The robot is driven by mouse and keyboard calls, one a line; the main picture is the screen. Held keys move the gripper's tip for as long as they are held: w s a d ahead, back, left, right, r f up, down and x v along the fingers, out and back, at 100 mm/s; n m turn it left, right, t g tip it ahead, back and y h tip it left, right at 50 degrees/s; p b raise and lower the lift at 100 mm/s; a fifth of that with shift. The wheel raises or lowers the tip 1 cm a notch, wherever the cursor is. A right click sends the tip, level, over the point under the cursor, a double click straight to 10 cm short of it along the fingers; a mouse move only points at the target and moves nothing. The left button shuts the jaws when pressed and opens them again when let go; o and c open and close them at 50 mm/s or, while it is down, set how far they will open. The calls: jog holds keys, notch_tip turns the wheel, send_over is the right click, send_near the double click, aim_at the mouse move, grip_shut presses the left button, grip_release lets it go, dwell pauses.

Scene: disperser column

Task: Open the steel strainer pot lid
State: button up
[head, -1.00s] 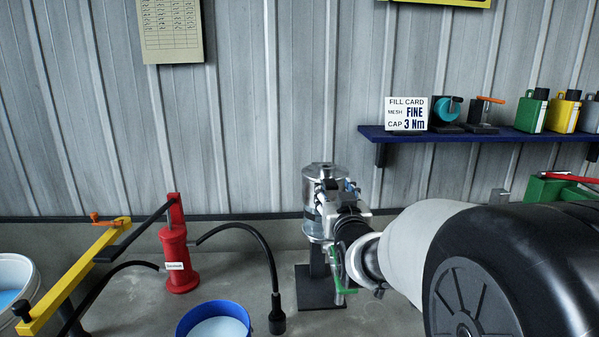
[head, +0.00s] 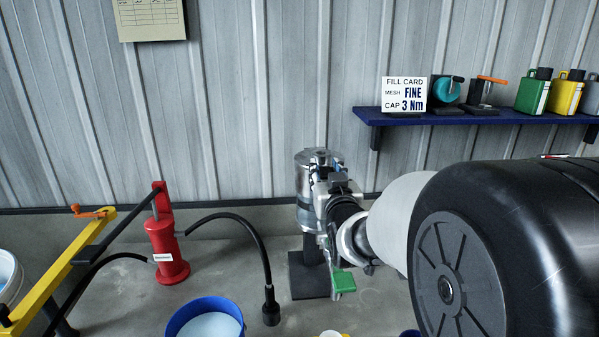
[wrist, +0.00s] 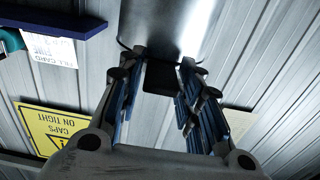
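The steel strainer pot (head: 304,190) is a shiny cylinder on a dark stand in the head view. Its round lid (head: 318,154) sits on top and looks level; my gripper hides part of the pot's right side. In the wrist view the pot's steel surface (wrist: 172,22) fills the top middle. A small dark block (wrist: 160,79) shows at its edge, between my blue-padded fingers. My gripper (wrist: 161,70) is open, with a finger on each side of the block and small gaps visible. I cannot tell whether the block belongs to the lid.
A blue shelf (head: 470,119) with a fill card (head: 404,94) and bottles is at upper right. A red pump (head: 166,250) with a black hose stands left, behind a blue tub (head: 206,305). A green-handled part (head: 343,281) hangs below my wrist.

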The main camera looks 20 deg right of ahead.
grip_shut()
jog(key=shift+r, duration=0.1)
dwell(0.3)
